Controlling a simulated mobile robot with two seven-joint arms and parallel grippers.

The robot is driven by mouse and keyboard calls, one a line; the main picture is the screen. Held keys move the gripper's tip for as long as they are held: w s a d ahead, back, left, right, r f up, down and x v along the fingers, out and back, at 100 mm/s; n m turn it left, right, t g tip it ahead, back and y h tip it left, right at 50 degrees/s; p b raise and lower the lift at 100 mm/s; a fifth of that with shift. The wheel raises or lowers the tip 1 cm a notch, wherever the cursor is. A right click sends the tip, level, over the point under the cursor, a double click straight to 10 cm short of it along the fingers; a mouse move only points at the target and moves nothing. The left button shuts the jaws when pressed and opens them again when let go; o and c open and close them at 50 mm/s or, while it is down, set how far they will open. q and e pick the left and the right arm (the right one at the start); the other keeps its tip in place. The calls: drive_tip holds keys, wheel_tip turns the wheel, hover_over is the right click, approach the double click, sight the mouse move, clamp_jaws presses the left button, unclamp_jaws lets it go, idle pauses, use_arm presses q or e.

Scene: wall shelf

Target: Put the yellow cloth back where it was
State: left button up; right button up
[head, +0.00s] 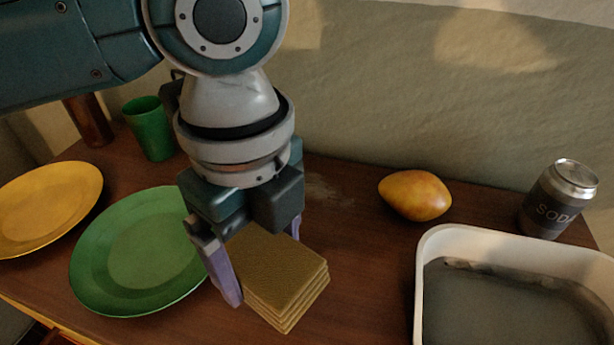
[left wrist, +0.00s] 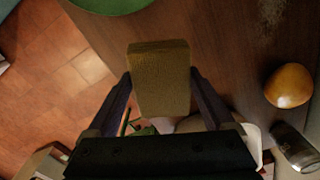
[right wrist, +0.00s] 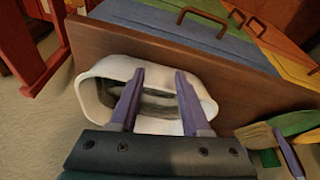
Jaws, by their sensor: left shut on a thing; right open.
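The yellow cloth (head: 280,272) is a folded, layered square pad. My left gripper (head: 262,268) is shut on it, with one purple finger along its left side and the other mostly hidden. In the left wrist view the cloth (left wrist: 160,85) sits between both fingers, near the table's front edge. I cannot tell whether its underside touches the table. My right gripper (right wrist: 158,75) is open and empty in the right wrist view, in front of the white tub (right wrist: 92,80). The right gripper is not in the head view.
A green plate (head: 140,250) lies just left of the cloth, with a yellow plate (head: 45,208) beyond it. A green cup (head: 148,128) stands behind. A mango (head: 415,195), a soda can (head: 560,198) and the white tub (head: 430,240) are right. Wood between cloth and tub is clear.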

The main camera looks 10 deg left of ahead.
use_arm(q)
wheel_tip(320, 180, down, 7)
drive_tip(key=shift+b, duration=0.65)
drive_tip(key=o, duration=0.9)
